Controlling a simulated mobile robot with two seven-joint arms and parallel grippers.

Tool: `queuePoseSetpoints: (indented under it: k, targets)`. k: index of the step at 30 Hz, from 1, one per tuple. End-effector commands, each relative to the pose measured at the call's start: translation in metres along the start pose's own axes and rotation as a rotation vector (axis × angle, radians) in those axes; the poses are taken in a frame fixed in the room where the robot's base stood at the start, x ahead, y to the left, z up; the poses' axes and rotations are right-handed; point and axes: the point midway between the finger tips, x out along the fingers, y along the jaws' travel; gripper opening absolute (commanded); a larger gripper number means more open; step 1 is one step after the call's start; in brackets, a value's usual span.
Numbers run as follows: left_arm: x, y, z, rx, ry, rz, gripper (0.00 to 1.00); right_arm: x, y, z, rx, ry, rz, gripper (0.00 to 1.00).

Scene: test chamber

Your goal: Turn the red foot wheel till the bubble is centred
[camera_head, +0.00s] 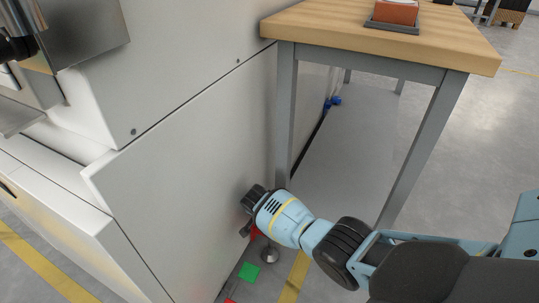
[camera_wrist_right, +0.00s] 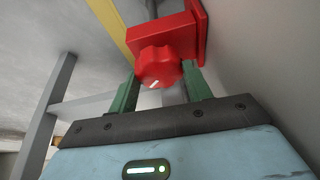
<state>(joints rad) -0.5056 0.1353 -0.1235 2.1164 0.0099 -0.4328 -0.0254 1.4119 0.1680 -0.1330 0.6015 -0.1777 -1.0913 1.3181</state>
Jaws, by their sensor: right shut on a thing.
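The red foot wheel (camera_wrist_right: 158,67) is a lobed knob with a white mark on its face, in front of a red bracket (camera_wrist_right: 178,35). My right gripper (camera_wrist_right: 161,88) has its green fingers on either side of the wheel and is shut on it. In the head view my right gripper (camera_head: 252,206) is low against the machine's pale side panel, and a bit of red (camera_head: 255,232) shows just below it. A round metal foot (camera_head: 269,254) stands on the floor beneath. The bubble is not seen in either view. My left gripper is not in view.
The white machine (camera_head: 180,180) fills the left. A green square (camera_head: 249,272) lies on the floor.

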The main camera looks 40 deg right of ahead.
Motion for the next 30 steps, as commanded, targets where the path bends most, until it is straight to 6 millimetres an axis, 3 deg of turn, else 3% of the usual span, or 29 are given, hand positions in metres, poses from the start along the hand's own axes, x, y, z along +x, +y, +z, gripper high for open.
queuePoseSetpoints:
  k: [11, 12, 16, 25, 30]
  targets:
    - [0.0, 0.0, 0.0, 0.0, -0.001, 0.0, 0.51, 0.0, 0.0, -0.001, 0.005, 0.0, 0.002, 0.26]
    - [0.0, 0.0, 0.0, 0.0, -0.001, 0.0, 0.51, 0.0, 0.0, -0.001, 0.005, 0.0, 0.002, 0.54]
    - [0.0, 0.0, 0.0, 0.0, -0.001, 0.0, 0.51, 0.0, 0.0, -0.001, 0.004, 0.0, 0.001, 0.71]
    - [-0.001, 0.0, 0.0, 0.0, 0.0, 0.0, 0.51, -0.002, 0.0, -0.001, 0.003, 0.0, 0.0, 0.71]
    - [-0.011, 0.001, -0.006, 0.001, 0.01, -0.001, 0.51, -0.018, 0.0, -0.002, 0.003, 0.001, -0.002, 0.71]
